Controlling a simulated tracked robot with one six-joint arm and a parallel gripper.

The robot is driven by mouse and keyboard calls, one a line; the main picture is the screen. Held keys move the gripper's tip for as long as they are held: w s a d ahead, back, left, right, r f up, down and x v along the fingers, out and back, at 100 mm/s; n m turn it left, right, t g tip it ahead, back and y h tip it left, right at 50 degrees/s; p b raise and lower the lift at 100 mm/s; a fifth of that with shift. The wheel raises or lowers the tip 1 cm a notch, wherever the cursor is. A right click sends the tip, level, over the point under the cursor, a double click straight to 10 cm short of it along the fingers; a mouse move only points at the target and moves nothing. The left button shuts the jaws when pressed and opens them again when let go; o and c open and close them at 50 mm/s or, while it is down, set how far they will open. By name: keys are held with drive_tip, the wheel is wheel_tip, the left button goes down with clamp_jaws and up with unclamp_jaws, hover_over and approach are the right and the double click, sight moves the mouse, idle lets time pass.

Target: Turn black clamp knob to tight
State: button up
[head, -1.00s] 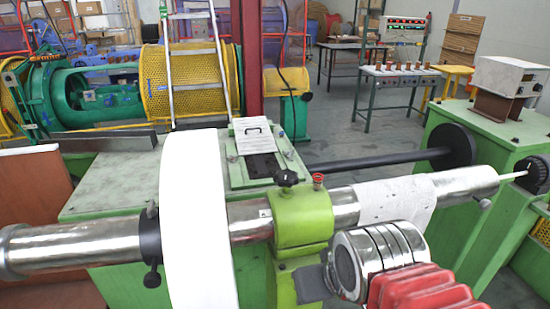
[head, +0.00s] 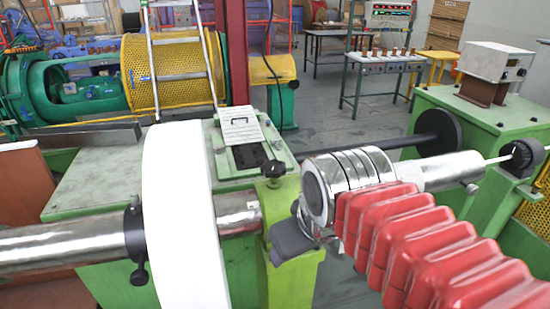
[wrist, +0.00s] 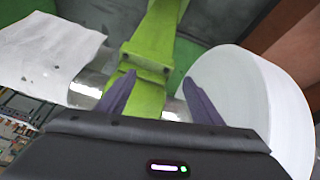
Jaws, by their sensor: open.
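The black clamp knob (head: 273,170) stands on top of the green clamp block (head: 276,198) that holds the steel tube (head: 238,215). How tight it is cannot be told. My gripper (wrist: 158,77) is open and empty in the wrist view, its two dark fingers pointing at the green clamp (wrist: 150,60) and tube. In the head view my arm's end covers the right part of the clamp, and the grey gripper body (head: 292,243) is just below and right of the knob. The knob does not show clearly in the wrist view.
A large white disc (head: 180,220) stands on the tube left of the clamp; it is close to the right finger side in the wrist view (wrist: 240,95). A black collar (head: 135,235) with a small knob sits further left. A white sheet (wrist: 50,50) lies over the tube.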

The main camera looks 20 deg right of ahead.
drive_tip(key=w+r+n+g, duration=0.2)
drive_tip(key=w+r+n, duration=0.65)
drive_tip(key=r, duration=0.45)
wheel_tip(320, 180, up, 9)
drive_tip(key=n+g, duration=0.3)
drive_tip(key=n, duration=1)
hover_over(274, 165)
drive_tip(key=shift+r, duration=0.2)
drive_tip(key=shift+f, duration=6.9)
drive_tip(key=c, duration=1.1)
drive_tip(key=shift+o, duration=0.2)
